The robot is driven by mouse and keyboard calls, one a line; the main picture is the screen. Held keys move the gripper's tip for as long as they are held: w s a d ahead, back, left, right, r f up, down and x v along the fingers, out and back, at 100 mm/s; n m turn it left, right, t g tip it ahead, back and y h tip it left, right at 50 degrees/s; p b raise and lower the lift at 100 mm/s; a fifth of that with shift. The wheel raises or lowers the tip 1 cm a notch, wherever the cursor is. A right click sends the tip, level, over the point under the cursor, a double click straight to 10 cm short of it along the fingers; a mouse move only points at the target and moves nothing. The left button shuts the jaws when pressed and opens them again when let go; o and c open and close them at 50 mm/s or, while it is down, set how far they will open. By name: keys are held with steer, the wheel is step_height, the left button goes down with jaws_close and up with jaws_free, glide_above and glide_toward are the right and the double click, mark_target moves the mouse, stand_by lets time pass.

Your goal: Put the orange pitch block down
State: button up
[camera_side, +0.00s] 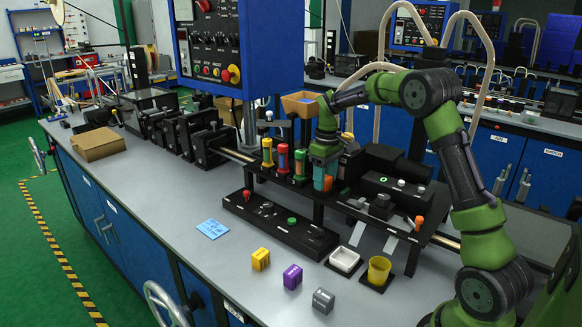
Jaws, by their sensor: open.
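I cannot tell whether the jaws touch either piece.
A yellow block (261,259), a purple block (292,276) and a grey block (323,300) stand on the bench front. A white tray (344,261) and a yellow cup (379,270) are to their right. A black control panel (280,225) lies behind. The left bench front is mostly clear.

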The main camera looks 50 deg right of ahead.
step_height(320, 180, up, 11)
steer(key=s+a+r+t, duration=0.2)
steer(key=s+a+r, duration=0.1)
steer(key=a+r, duration=0.25)
steer(key=s+a+f+m+t+y, duration=0.1)
steer(key=s+a+f+m+t, duration=0.1)
steer(key=s+a, duration=0.6)
steer(key=s+a+f+m+t+y, duration=0.1)
steer(key=s+a+f+m+t, duration=0.1)
steer(key=s+a, duration=0.7)
steer(key=shift+s+f+t, duration=0.45)
steer(key=shift+f+t, duration=0.15)
steer(key=shift+a, duration=0.1)
